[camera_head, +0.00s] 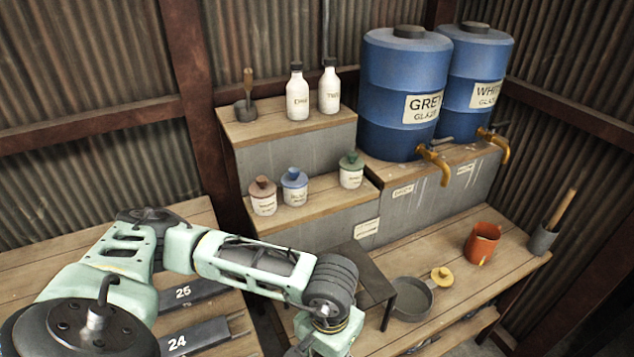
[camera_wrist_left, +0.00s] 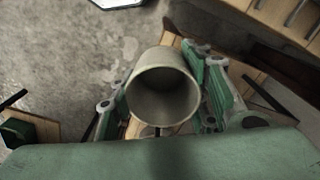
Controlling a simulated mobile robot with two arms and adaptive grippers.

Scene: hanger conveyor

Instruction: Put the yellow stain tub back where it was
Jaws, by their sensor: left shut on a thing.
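In the left wrist view a pale tub (camera_wrist_left: 165,72) without a lid sits between the fingers of my left gripper (camera_wrist_left: 162,105), which is shut on it. Its mouth faces the camera and its inside looks plain grey; its label is hidden. In the head view my left wrist is at the bottom edge, and the fingers and held tub are out of sight. A yellow lid with a knob (camera_head: 442,278) lies on the low bench. Tubs with red (camera_head: 263,196), blue (camera_head: 294,187) and green (camera_head: 351,170) lids stand on the middle step. My right gripper is not in view.
The middle step (camera_head: 322,205) has a bare gap between the blue and green tubs. On the low bench are a grey pan (camera_head: 411,298), an orange jug (camera_head: 482,243) and a grey pot with a stick (camera_head: 543,240). White bottles (camera_head: 298,97) stand on the top step.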

